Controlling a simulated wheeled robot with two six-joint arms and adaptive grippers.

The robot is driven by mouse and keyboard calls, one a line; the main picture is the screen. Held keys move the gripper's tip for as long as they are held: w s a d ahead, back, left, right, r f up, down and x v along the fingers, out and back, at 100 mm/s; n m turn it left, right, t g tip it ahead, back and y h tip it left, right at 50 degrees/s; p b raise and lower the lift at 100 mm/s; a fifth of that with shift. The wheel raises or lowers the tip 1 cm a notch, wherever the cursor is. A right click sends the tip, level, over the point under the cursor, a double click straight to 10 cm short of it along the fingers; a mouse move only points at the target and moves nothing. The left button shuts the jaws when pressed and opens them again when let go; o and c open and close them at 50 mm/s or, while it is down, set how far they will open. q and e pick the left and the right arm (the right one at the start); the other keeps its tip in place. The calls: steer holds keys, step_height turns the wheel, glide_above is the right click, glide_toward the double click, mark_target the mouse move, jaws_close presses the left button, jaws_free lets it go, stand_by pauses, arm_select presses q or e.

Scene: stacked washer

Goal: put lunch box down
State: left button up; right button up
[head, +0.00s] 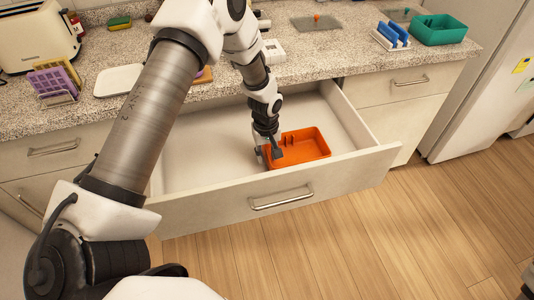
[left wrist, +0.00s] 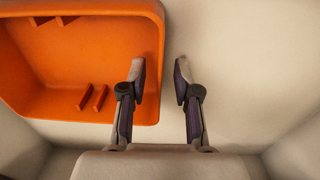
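The orange lunch box (head: 308,147) is an open, shallow tray with small ribs inside. It sits in the open drawer, towards the front panel. My left gripper (head: 268,149) reaches down into the drawer at the box's left end. In the left wrist view, the lunch box (left wrist: 75,70) fills the upper left. My left gripper (left wrist: 160,78) is open there, one finger inside the box and one outside, with the box wall between them. A gap shows between the wall and the outer finger. My right gripper is not in view.
The drawer (head: 205,165) is pulled out, with bare floor left of the box. The counter above holds a toaster (head: 38,38), a purple rack (head: 55,82), a white board (head: 118,79) and a green bin (head: 440,30). A fridge (head: 490,85) stands at right.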

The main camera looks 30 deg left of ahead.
arm_select(q)
step_height(320, 180, up, 12)
steer(key=shift+b, duration=0.4)
